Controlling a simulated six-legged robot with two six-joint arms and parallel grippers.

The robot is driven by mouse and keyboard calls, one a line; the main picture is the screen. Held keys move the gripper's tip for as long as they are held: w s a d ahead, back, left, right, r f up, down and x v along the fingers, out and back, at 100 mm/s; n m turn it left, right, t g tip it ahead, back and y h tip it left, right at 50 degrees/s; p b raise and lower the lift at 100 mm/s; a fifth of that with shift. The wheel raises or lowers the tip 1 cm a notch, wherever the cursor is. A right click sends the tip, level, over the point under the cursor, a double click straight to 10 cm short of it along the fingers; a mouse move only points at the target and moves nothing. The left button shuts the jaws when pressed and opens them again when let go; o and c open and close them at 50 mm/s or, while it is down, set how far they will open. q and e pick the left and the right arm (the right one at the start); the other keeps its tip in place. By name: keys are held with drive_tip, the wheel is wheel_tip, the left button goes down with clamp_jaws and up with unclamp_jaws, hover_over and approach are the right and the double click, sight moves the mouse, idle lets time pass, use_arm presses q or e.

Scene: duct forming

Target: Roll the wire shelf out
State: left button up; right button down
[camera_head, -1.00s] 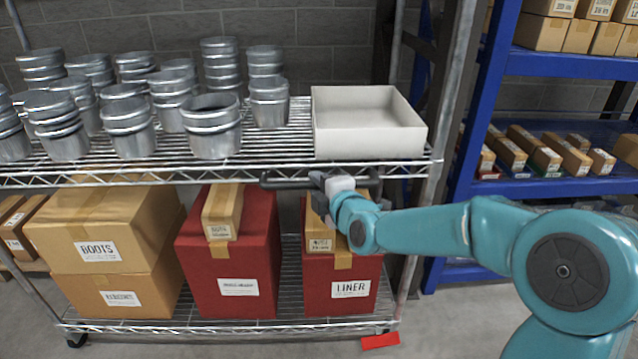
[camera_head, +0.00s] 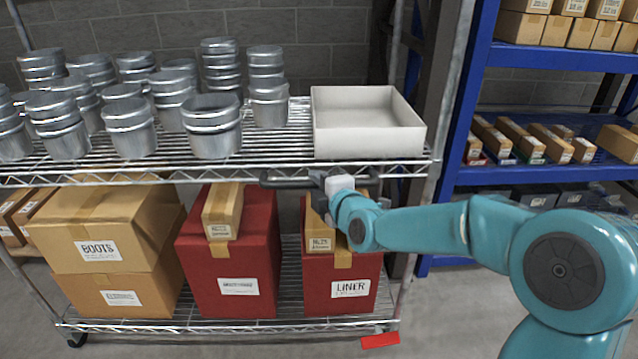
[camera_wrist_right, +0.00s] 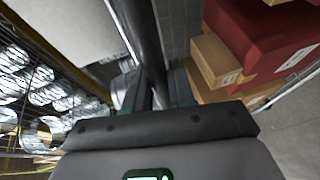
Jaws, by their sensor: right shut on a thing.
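The wire shelf (camera_head: 270,172) is a chrome rack on casters with an upper and a lower wire deck. A dark handle bar (camera_head: 290,181) runs along the front edge of its upper deck. My right gripper (camera_head: 322,181) is shut on this handle near its middle. In the right wrist view the handle (camera_wrist_right: 143,40) runs up from between the fingers of my right gripper (camera_wrist_right: 152,95). My left gripper is not in view.
Stacked metal duct fittings (camera_head: 128,128) and a white open tray (camera_head: 365,125) stand on the upper deck. Cardboard boxes (camera_head: 95,230) and red boxes (camera_head: 235,260) fill the lower deck. A blue rack (camera_head: 480,110) stands at the right. A red floor marker (camera_head: 380,341) lies by the front right caster.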

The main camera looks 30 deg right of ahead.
drive_tip(key=shift+w+d, duration=0.15)
drive_tip(key=shift+w, duration=0.05)
drive_tip(key=c, duration=1.1)
unclamp_jaws()
drive_tip(key=shift+w, duration=0.15)
drive_tip(key=shift+o, duration=0.2)
drive_tip(key=p+v, duration=0.2)
drive_tip(key=v, duration=1.4)
drive_tip(key=shift+s, duration=0.3)
